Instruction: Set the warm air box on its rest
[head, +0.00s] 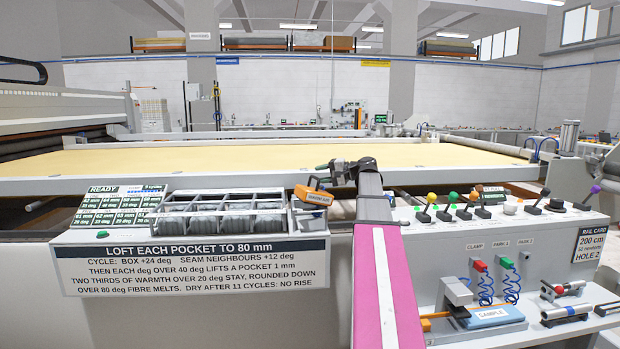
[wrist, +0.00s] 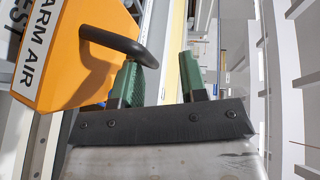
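The warm air box (head: 313,196) is orange with a black handle. In the head view it is at the right end of a clear-walled row of grey pockets (head: 225,222). In the wrist view the box (wrist: 75,70) fills the upper left, its lettering partly cut off. Its curved black handle (wrist: 112,40) reaches to the left green finger. In the head view my gripper (head: 345,171) is just right of the box. Cut-off letters (wrist: 10,45) beside the box may mark the rest; I cannot tell.
A sign panel (head: 190,263) and a green display board (head: 118,208) are at the left. A control console (head: 480,232) with coloured levers and a sample clamp is at the right. A long cream quilting bed (head: 250,158) lies behind. My arm crosses the middle.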

